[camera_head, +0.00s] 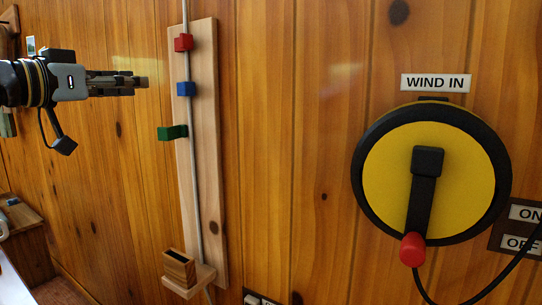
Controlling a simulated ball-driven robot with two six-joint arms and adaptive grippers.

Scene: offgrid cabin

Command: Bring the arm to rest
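My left arm comes in at the upper left. Its grey and black gripper (140,83) points right, in front of the wood-panelled wall and left of a pale upright board. The fingers show as a narrow bundle from the side, and I cannot tell whether they are apart or closed. Nothing is visibly held in them. My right gripper is not in view.
The pale board (207,130) carries a rod with red (183,42), blue (186,88) and green (172,132) blocks. A small wooden box (179,268) is at its foot.

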